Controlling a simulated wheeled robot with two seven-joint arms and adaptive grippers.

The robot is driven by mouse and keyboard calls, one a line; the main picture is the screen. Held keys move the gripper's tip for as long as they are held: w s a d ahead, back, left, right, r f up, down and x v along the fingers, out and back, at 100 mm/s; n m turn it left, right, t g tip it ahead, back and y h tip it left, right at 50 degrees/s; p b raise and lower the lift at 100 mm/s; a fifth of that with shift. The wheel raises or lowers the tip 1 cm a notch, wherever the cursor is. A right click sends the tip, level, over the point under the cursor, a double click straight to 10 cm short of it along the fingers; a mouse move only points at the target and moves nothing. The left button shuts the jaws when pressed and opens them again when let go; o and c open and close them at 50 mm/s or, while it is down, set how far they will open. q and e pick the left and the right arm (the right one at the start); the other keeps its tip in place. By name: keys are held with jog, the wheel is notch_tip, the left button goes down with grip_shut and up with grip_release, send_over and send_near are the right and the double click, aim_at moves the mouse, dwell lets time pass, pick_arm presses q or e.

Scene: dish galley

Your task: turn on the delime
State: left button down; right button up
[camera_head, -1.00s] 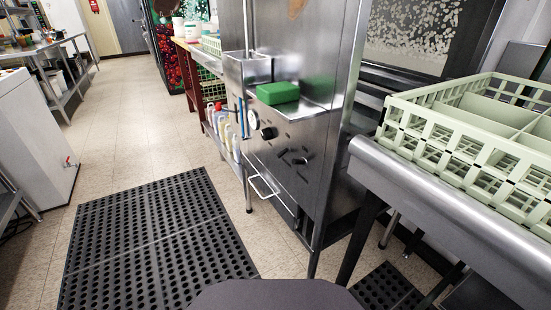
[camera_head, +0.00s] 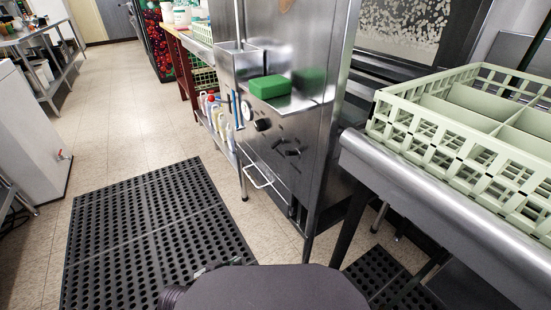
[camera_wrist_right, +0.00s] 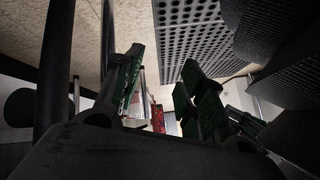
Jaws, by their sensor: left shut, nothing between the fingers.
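The steel dish machine (camera_head: 300,190) stands in the middle of the head view. Its front panel carries a round dial (camera_head: 262,125) and dark switches or knobs (camera_head: 291,151); no label is readable, so I cannot tell which one is the delime. My left gripper (camera_head: 215,266) shows only as a small part at the bottom of the head view, low over the black mat. It is shut and empty, well away from the panel. My right gripper (camera_wrist_right: 162,62) shows in the right wrist view with its fingers apart and nothing between them; it is out of the head view.
A green sponge (camera_head: 270,87) lies on the machine's steel ledge. A pale green dish rack (camera_head: 450,145) sits on the steel counter (camera_head: 430,205) at right. Bottles (camera_head: 220,120) stand on a low shelf left of the machine. A black rubber mat (camera_head: 140,235) covers the floor; the aisle is open.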

pick_arm(q)
jog(key=w+d+r+m+t+h+p, duration=0.1)
jog(key=w+d+r+m+t+p, duration=0.2)
jog(key=w+r, duration=0.5)
jog(key=w+d+r+m+t+h+p, duration=0.15)
jog(key=w+r+m+p, duration=0.35)
jog(key=w, duration=0.5)
pick_arm(e)
notch_tip(320, 180, up, 11)
jog(key=w, duration=0.2)
pick_arm(q)
jog(key=s+d+r+m+t+h, duration=0.1)
jog(key=s+r+m+h, duration=0.1)
jog(key=m, duration=0.5)
jog(key=s+d+r+m+t+h, duration=0.1)
jog(key=s+r+m+h, duration=0.1)
jog(key=r+m+h, duration=0.2)
jog(key=s+r+m+t+h+b, duration=0.1)
jog(key=s+r+m+h, duration=0.2)
jog(key=m, duration=0.8)
jog(key=shift+d+r+t, duration=0.35)
jog(key=shift+d+r, duration=0.05)
jog(key=shift+r, duration=0.35)
pick_arm(e)
jog(key=s+d, duration=0.1)
jog(key=s+f+g+h, duration=0.1)
jog(key=s+d+g+h, duration=0.1)
jog(key=shift+s+d+f+n, duration=0.25)
jog(key=shift+s+d+n, duration=0.05)
